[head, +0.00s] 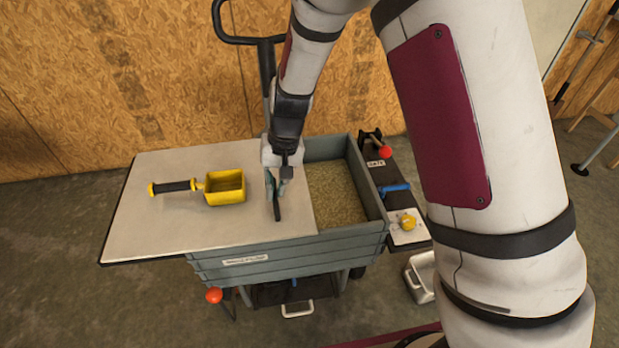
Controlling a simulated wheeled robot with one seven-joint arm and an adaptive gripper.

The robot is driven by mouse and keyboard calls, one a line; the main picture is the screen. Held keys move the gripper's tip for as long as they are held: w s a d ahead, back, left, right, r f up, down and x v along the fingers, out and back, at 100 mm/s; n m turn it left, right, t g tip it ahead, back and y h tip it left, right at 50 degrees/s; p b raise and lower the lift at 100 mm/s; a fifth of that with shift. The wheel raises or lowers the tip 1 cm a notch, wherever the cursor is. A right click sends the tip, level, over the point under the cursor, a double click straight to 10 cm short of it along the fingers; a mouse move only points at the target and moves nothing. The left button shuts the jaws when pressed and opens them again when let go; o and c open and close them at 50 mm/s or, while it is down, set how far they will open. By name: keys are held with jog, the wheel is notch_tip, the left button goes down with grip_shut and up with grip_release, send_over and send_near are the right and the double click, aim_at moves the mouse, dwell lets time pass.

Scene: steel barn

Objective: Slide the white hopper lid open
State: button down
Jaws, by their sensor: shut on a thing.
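The white hopper lid (165,230) is a flat pale panel that covers the left part of the grey hopper (290,258) and sticks out well past its left side. The right part of the hopper is uncovered and shows yellowish grain (335,190). A dark bar handle (277,207) stands on the lid near its right edge. My gripper (277,190) points down at this handle and is shut on it. The fingertips are small in the head view, and the arm hides part of the hopper's back edge.
A yellow scoop (226,188) with a black handle lies on the lid, left of my gripper. A side panel with a red-knobbed lever (385,152), a blue handle (395,187) and a yellow knob (407,222) runs along the hopper's right. A white bin (421,277) stands on the floor.

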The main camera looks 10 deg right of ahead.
jog(key=a+p, duration=0.1)
jog(key=a, duration=1.5)
jog(key=shift+a+p, duration=0.3)
jog(key=c, duration=1.7)
grip_release()
jog(key=shift+o, duration=0.2)
notch_tip(320, 180, up, 12)
jog(key=d, duration=0.2)
jog(key=shift+d, duration=0.2)
jog(key=shift+f, duration=0.1)
